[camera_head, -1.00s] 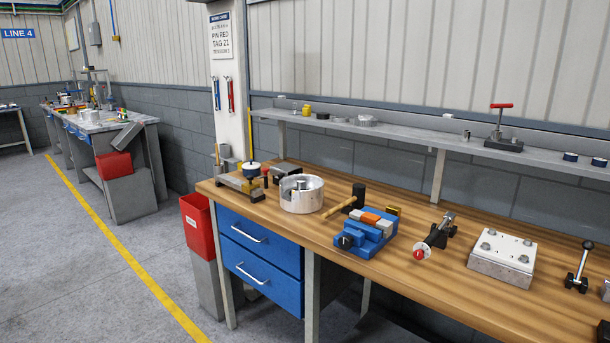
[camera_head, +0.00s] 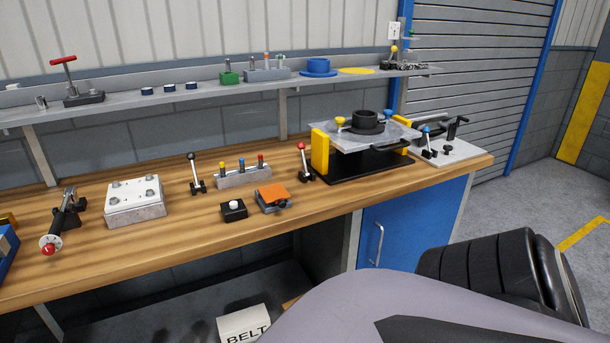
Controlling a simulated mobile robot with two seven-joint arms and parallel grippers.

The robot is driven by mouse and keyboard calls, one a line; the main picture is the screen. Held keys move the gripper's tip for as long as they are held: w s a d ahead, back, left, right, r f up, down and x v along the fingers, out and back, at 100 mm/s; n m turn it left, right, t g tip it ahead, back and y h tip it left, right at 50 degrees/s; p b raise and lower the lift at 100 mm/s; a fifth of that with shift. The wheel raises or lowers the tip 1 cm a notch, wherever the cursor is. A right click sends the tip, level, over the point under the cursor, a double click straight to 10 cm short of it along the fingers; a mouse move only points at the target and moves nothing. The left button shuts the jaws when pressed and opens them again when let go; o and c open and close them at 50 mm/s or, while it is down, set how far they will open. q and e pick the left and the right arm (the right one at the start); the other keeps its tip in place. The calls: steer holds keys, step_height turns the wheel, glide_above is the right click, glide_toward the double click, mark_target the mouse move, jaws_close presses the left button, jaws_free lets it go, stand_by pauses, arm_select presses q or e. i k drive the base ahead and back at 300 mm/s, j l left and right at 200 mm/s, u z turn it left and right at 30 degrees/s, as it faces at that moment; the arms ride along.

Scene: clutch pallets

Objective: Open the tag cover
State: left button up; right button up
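A small grey box with an orange flap (camera_head: 273,194) on top sits near the front edge of the workbench, right of a black block with a white button (camera_head: 234,209). The orange flap may be the tag cover, but no label shows to confirm it. It looks lowered over the box; whether it is fully closed is hard to tell at this size. Neither gripper is in view. A large grey and black part of my own arm fills the lower right, with no fingers showing.
The wooden workbench (camera_head: 110,253) holds a white-topped plate block (camera_head: 134,198), levers with dark (camera_head: 196,178) and red (camera_head: 303,165) knobs, a three-button block (camera_head: 242,176) and a yellow-sided fixture (camera_head: 320,152). A shelf (camera_head: 205,92) runs above.

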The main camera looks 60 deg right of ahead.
mark_target(276, 193)
steer(key=k+l+z, duration=0.1)
steer(key=z, duration=1.6)
